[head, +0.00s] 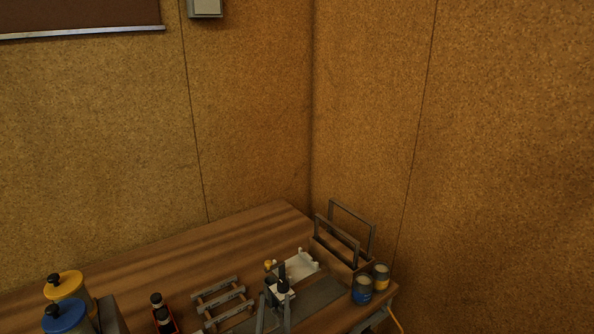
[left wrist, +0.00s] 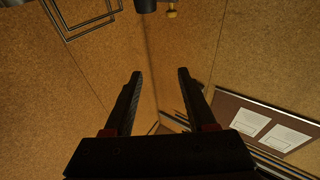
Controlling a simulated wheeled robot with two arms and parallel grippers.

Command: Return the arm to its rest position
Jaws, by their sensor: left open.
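My left gripper (left wrist: 159,74) shows in the left wrist view with its two dark fingers apart and nothing between them. It faces the corner of the cork-brown walls, clear of anything within reach of its tips. I cannot pick it out for sure in the head view. My right gripper is not in view.
A wooden bench (head: 240,235) fills the corner. It bears a yellow-lidded canister (head: 64,285), a blue-lidded canister (head: 65,314), a slatted rack (head: 222,300), a white piece (head: 300,263), a box with upright frames (head: 337,250) and two cans (head: 362,289). The back strip is clear.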

